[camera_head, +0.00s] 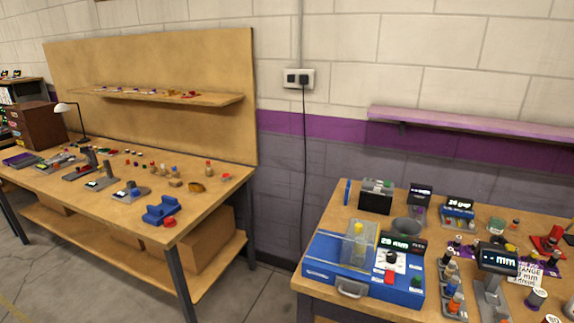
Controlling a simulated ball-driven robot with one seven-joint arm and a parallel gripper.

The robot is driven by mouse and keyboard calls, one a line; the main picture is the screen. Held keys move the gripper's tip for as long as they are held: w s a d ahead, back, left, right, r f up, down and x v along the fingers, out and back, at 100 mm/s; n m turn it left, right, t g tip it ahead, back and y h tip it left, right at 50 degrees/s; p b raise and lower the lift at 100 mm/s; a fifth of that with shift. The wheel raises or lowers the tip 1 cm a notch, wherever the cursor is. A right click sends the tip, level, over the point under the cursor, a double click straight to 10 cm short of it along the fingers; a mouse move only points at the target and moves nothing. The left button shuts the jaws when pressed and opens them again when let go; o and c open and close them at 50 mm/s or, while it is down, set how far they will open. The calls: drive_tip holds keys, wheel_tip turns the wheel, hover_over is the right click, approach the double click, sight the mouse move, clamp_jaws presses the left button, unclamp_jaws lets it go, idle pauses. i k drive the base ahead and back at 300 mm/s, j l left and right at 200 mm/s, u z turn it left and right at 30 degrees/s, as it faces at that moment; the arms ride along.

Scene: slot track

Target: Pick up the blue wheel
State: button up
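I cannot make out a clear blue wheel in the head view. A thin upright blue piece (347,192) stands at the back left corner of the right-hand table; it is too small to tell whether it is a wheel. A blue fixture (161,210) sits near the front right of the left-hand workbench, with a red round piece (169,222) beside it. My gripper is not in view.
The left workbench (60,180) holds several small tools and parts. The right table (333,220) carries a blue machine (330,272) with a "20 mm" display, a bowl (408,226) and several small devices. Bare floor (262,285) shows between the tables.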

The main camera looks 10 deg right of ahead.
sight(551, 242)
drive_tip(key=z, duration=1.3)
